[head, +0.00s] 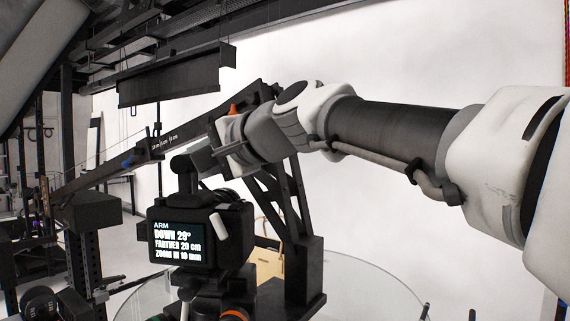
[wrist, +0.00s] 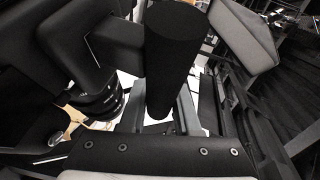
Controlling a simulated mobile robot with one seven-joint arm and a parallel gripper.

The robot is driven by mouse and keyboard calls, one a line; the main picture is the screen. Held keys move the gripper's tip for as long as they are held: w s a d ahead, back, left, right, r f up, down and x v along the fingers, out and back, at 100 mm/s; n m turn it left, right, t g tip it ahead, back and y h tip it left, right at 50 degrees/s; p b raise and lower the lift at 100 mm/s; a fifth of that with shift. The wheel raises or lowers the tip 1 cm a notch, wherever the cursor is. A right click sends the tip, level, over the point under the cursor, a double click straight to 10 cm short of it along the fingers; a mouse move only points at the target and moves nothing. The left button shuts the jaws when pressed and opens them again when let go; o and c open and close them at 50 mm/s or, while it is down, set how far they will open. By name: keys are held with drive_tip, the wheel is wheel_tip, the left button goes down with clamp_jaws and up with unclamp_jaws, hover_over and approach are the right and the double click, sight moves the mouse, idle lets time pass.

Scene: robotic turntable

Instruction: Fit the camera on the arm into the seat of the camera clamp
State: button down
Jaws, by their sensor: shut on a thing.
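The black camera (head: 235,240) stands roughly upright at the lower centre-left of the head view, its lit screen (head: 177,243) facing me. A dark upright post on its top leads to a thick black handle (head: 181,163). My gripper (head: 207,157) is shut on this handle, above the camera. In the wrist view the handle (wrist: 176,55) runs down the middle, joined to the camera body (wrist: 58,45) at left; its lens (wrist: 95,105) points down. Dark mount parts (head: 208,284) show just under the camera; I cannot tell whether this is the clamp seat or whether they touch.
A long black boom (head: 110,165) with scale marks slopes up behind my gripper. Its dark column (head: 303,265) stands right of the camera on a round pale platform (head: 375,290). An orange ring (head: 236,314) shows at the bottom edge. Dark racks (head: 85,215) fill the left.

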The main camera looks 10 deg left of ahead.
drive_tip(key=shift+d, duration=0.1)
drive_tip(key=c, duration=0.6)
unclamp_jaws()
drive_tip(key=shift+c, duration=0.2)
drive_tip(key=shift+o, duration=0.5)
drive_tip(key=shift+f, duration=0.35)
drive_tip(key=b+v, duration=0.1)
drive_tip(key=v, duration=1.1)
drive_tip(key=shift+s+r, duration=0.15)
